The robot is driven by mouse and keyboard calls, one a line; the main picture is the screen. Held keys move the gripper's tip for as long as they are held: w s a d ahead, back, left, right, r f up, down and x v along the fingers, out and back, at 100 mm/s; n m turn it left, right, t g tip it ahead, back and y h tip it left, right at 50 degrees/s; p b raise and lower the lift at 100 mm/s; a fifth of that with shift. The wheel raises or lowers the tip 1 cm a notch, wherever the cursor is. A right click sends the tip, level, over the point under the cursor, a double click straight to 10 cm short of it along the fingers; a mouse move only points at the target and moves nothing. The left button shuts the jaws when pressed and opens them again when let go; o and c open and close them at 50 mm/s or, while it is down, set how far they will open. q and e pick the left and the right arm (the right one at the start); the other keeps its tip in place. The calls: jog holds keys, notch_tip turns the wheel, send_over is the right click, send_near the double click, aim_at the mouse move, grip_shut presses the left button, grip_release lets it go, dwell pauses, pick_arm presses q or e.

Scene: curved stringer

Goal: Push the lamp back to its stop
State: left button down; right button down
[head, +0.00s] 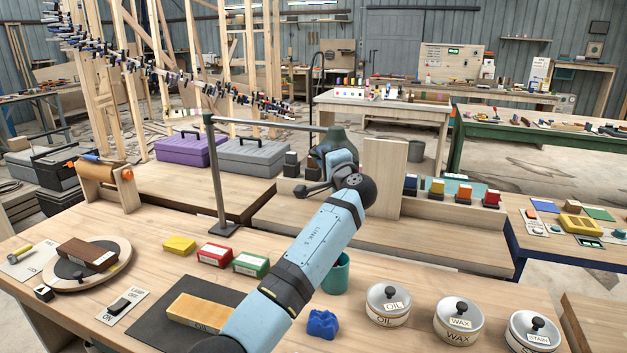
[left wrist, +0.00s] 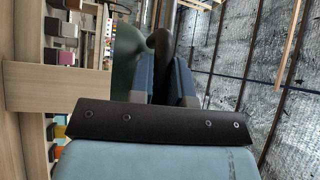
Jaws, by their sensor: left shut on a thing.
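The lamp stands on the wooden bench. Its grey post (head: 215,175) rises from a flat base, and a level arm (head: 270,123) reaches right to a dark green lamp head (head: 339,135). My left gripper (head: 332,156) is at the lamp head, at the far end of the arm. In the left wrist view its two blue fingers (left wrist: 164,80) are shut on a dark curved handle (left wrist: 163,43), beside the green lamp head (left wrist: 128,48). The fingers hide part of the handle. The lamp's stop cannot be made out. My right gripper is not in view.
A tall wooden panel (head: 383,178) stands just right of the lamp head. Purple (head: 190,148) and grey (head: 250,157) toolboxes are behind the arm. Below are a teal cup (head: 336,275), red and green boxes, a lamp switch (head: 122,304) and lidded tins (head: 388,305).

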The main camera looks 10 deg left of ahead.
pick_arm(q)
jog(key=shift+w+d+r+n+g+y+b, duration=0.15)
jog(key=shift+w+d+n+g+y+b, duration=0.1)
jog(key=shift+w+b, duration=0.25)
jog(key=shift+w+d+r+n+g+y+b, duration=0.15)
jog(key=shift+w+y+b, duration=0.1)
jog(key=shift+w+b, duration=0.25)
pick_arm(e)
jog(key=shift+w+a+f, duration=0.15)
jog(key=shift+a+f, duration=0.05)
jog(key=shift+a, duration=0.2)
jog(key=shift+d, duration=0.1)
pick_arm(q)
jog(key=shift+w, duration=0.1)
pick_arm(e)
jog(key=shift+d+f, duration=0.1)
pick_arm(q)
jog(key=c, duration=1.5)
grip_release()
jog(key=o, duration=0.4)
jog(key=shift+w, duration=0.15)
jog(key=shift+c, duration=0.2)
jog(key=shift+o, duration=0.2)
jog(key=shift+w+f, duration=0.1)
jog(key=shift+f, duration=0.1)
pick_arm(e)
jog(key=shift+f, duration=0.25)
